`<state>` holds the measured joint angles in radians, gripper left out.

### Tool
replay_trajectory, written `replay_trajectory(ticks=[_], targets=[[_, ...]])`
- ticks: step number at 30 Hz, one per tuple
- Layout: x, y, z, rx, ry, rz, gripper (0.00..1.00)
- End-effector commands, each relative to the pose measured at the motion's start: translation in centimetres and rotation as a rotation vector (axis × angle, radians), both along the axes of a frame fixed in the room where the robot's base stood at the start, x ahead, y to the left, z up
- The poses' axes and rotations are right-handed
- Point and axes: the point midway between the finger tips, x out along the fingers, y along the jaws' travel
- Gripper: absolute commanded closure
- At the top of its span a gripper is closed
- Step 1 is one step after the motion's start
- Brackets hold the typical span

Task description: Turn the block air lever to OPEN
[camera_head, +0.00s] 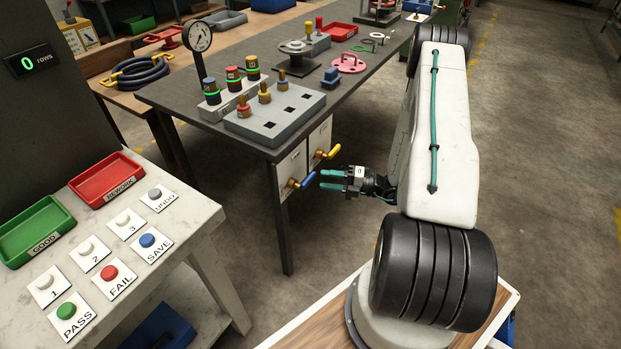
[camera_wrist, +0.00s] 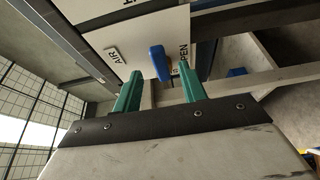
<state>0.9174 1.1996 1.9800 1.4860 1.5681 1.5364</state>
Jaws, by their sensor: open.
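A blue lever (camera_head: 302,183) sits on a white panel (camera_head: 291,171) below the edge of the dark workbench. In the wrist view the blue lever (camera_wrist: 160,63) stands out from the panel (camera_wrist: 125,38), which carries an AIR label and a partly hidden OPEN label to the lever's right. My gripper (camera_head: 324,180) is beside the lever's outer end in the head view, with its teal fingers apart. In the wrist view the lever appears between the fingertips of my gripper (camera_wrist: 160,74). No clear contact shows. A yellow lever (camera_head: 328,152) is on the neighbouring panel.
The workbench (camera_head: 225,60) above holds a grey block with brass knobs (camera_head: 274,112), a gauge (camera_head: 199,37) and other fittings. A pale table with buttons (camera_head: 110,240) stands at the left. The floor (camera_head: 345,225) below my gripper is open.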

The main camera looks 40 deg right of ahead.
Motion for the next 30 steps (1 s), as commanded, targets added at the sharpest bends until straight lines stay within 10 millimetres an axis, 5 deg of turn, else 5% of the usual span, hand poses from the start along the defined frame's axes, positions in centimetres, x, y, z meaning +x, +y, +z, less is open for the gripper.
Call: replay_trajectory(ticks=[9, 21, 22, 26, 30], targets=[[3.6, 3.4, 0.1, -0.002, -0.002, 0.005, 0.58], [4.5, 4.1, 0.1, -0.002, -0.002, 0.002, 0.58], [4.5, 4.1, 0.1, -0.002, -0.002, 0.002, 0.61], [4.5, 4.1, 0.1, -0.002, -0.002, 0.003, 0.97], [4.4, 4.1, 0.1, -0.004, -0.002, 0.002, 1.0]])
